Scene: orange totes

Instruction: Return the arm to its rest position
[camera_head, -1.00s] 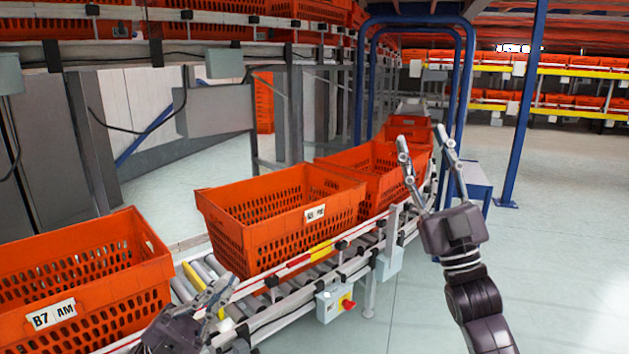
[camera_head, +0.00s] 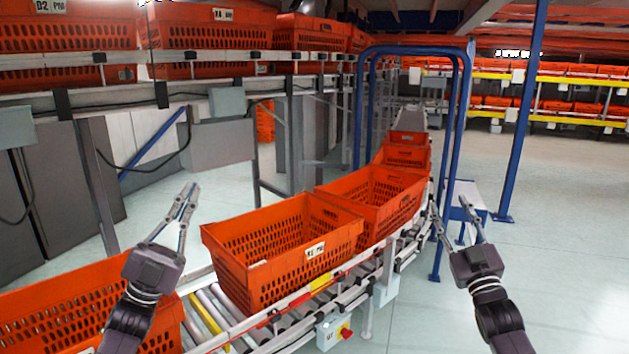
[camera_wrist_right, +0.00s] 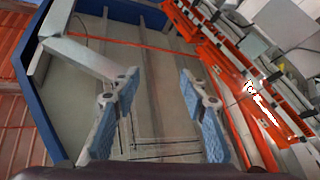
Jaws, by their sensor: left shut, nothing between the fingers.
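My left gripper (camera_head: 185,205) is raised in front of the conveyor at the left in the head view, over the gap between two orange totes. Its fingers are together and hold nothing. My right gripper (camera_head: 451,212) is at the right side of the conveyor, above the floor, with its fingers spread apart and nothing between them. In the right wrist view the blue-padded fingers of the right gripper (camera_wrist_right: 158,125) also stand apart, with only background between them.
Orange totes stand on the roller conveyor: one at lower left (camera_head: 60,300), one in the middle (camera_head: 285,245), one behind it (camera_head: 372,200). A control box with a red button (camera_head: 333,332) is on the conveyor's near side. A blue post (camera_head: 522,115) stands right. Floor at right is clear.

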